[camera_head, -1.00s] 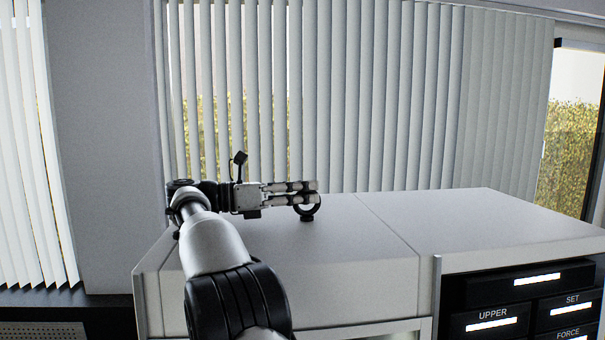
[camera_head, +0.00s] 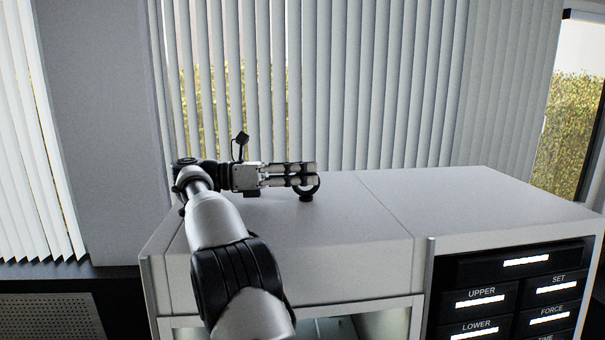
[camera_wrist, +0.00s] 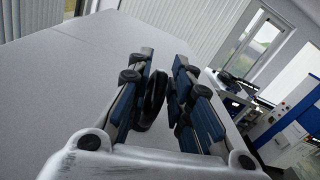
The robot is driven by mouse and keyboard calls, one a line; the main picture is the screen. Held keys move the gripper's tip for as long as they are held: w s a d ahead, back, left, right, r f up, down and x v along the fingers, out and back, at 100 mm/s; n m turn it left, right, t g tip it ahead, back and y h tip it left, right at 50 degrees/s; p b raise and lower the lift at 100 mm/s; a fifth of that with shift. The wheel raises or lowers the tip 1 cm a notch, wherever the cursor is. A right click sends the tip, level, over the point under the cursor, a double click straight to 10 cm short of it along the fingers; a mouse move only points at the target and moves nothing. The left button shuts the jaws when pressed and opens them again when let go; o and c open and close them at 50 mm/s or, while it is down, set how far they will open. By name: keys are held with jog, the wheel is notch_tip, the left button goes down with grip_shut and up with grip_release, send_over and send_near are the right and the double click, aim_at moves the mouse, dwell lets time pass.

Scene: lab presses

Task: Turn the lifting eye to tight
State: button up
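The lifting eye (camera_head: 305,196) is a black ring on a short base, standing upright on the white top of the press (camera_head: 440,190). My gripper (camera_head: 303,175) reaches in from the left, level and just above the top, with its two fingers at the ring. In the wrist view the ring (camera_wrist: 153,102) stands nearly edge-on between the two blue-padded fingers (camera_wrist: 163,85). It lies close to the left finger. I cannot tell whether both fingers touch it. The eye's thread is hidden.
The press top is bare to the right and in front of the eye. Labelled panels (camera_head: 515,290) are on the press front at the lower right. Vertical blinds (camera_head: 390,90) hang behind. A blue and white machine (camera_wrist: 285,120) stands farther off in the wrist view.

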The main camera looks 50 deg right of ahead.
jog(key=shift+o, duration=1.1)
jog(key=shift+s, duration=0.15)
jog(key=shift+d, duration=0.1)
jog(key=shift+f+b, duration=0.15)
jog(key=shift+b, duration=0.65)
